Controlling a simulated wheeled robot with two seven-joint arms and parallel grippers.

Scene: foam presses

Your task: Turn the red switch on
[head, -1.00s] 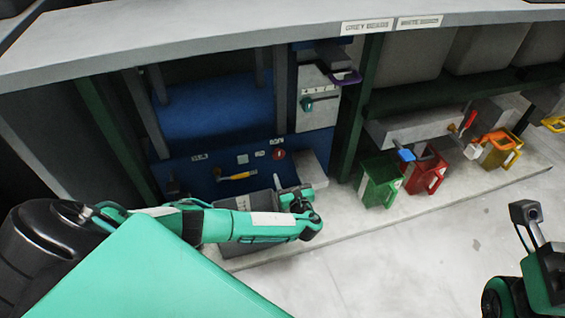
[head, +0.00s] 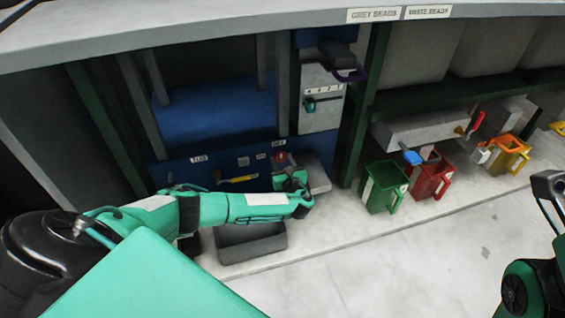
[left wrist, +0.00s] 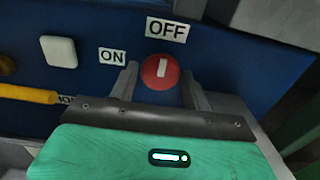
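The red switch (left wrist: 160,71) is a round knob with a white bar on the blue panel (left wrist: 95,20). The bar stands about upright, towards the OFF label (left wrist: 168,30) above it; the ON label (left wrist: 112,57) is to its left. The switch also shows in the head view (head: 281,158). My left gripper (left wrist: 158,84) is open, with one grey finger on each side of the knob. I cannot tell whether the fingers touch it. In the head view the left gripper (head: 288,172) is in front of the panel below the switch.
A yellow handle (left wrist: 30,94) and a white square button (left wrist: 58,51) are left of the switch. A grey bin (head: 250,243) is on the floor below my left arm. Green (head: 383,188), red (head: 430,178) and yellow (head: 507,155) containers stand to the right.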

